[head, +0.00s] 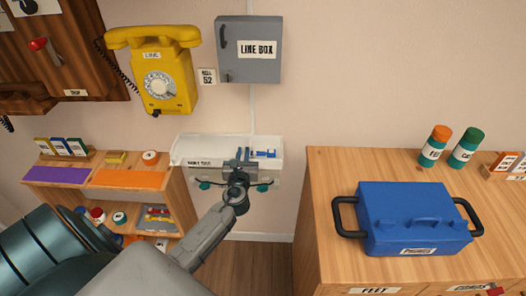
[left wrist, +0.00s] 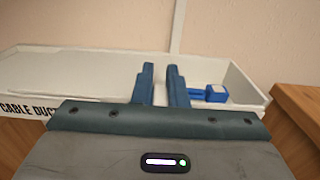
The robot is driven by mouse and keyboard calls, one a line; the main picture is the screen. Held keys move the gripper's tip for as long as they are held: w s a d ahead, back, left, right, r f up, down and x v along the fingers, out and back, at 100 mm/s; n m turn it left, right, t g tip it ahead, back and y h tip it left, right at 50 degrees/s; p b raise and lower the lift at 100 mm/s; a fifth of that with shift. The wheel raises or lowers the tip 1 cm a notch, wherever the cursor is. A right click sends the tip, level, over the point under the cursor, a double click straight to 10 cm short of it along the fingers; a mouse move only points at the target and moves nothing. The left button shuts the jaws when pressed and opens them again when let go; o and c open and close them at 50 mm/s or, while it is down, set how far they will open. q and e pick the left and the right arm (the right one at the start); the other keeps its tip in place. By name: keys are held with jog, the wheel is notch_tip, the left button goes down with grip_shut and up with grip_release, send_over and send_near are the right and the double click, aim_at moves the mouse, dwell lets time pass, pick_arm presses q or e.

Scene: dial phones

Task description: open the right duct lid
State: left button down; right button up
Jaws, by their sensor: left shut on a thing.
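The white cable duct (head: 187,147) is a long, shallow box on the wall in the middle of the head view. It also fills the upper part of the left wrist view (left wrist: 60,68). I cannot clearly make out a separate right lid. My left gripper (head: 242,154) is over the duct's front edge, right of its middle. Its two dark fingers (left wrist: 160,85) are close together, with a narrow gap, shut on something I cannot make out. A blue piece (left wrist: 215,93) lies in the duct just right of the fingers. My right gripper is not in view.
A wooden cabinet (head: 325,205) with a blue case (head: 412,212) stands right of the duct. A low wooden shelf (head: 180,195) with small items is at its left. A yellow phone (head: 160,75) and a grey line box (head: 250,65) hang above.

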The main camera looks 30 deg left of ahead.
pick_arm(q)
jog(key=s+a, duration=0.1)
jog(key=a, duration=0.1)
jog(key=s+a, duration=0.1)
jog(key=a, duration=0.1)
jog(key=s+a, duration=0.2)
jog(key=shift+a, duration=0.2)
jog(key=c, duration=1.4)
grip_release()
jog(key=shift+c, duration=0.2)
jog(key=b, duration=0.2)
send_near(221, 154)
jog(key=shift+s+d+r, duration=1)
jog(key=shift+r, duration=0.05)
